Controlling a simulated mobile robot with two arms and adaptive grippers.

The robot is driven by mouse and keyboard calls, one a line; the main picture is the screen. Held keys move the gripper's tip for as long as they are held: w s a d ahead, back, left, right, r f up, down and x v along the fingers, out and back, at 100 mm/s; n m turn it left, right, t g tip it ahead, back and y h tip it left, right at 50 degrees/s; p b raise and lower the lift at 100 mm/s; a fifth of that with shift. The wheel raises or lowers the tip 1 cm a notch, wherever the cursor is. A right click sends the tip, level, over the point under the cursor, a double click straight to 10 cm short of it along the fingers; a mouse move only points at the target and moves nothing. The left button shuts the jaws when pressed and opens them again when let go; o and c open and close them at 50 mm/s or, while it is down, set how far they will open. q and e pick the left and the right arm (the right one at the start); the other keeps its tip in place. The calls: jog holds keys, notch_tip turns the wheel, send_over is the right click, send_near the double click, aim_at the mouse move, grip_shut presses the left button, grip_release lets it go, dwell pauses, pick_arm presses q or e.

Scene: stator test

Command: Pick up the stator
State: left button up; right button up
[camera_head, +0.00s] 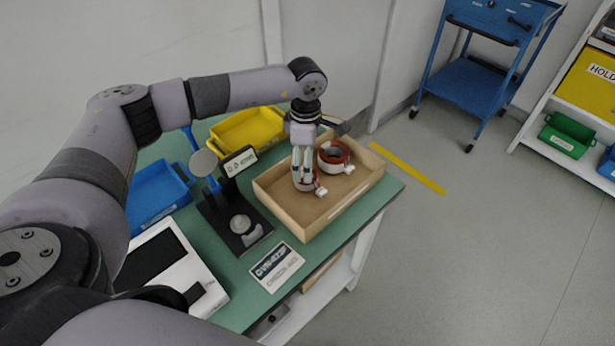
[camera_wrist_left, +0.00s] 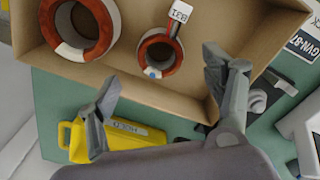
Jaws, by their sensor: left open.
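Two ring-shaped stators, red-brown and white, lie in a brown open box (camera_head: 282,207). The larger stator (camera_head: 333,157) is toward the back right of the box; it also shows at the upper left of the wrist view (camera_wrist_left: 61,22). The smaller stator (camera_head: 308,188), with a white tag, is partly hidden by my gripper in the head view and shows whole in the wrist view (camera_wrist_left: 176,57). My left gripper (camera_head: 303,180) points down over the box at the smaller stator. In the wrist view its fingers (camera_wrist_left: 161,78) are spread wide with nothing between them.
The box stands on a green table (camera_head: 225,315). Yellow (camera_head: 247,133) and blue (camera_head: 157,195) bins, a black stand with a round part (camera_head: 240,225), a white device (camera_head: 170,270) and a label card (camera_head: 277,267) surround it. A blue cart (camera_head: 470,85) stands apart.

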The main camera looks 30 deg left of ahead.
aim_at(304, 187)
pick_arm(q)
jog(key=shift+f, duration=0.25)
notch_tip(304, 187, down, 4)
jog(key=shift+d+f+p, duration=0.15)
jog(key=shift+f+p, duration=0.05)
jog(key=shift+p, duration=0.85)
jog(key=shift+f, duration=0.3)
jog(key=shift+c, duration=0.3)
jog(key=c, duration=0.9)
jog(key=shift+w, duration=0.1)
jog(key=c, duration=0.6)
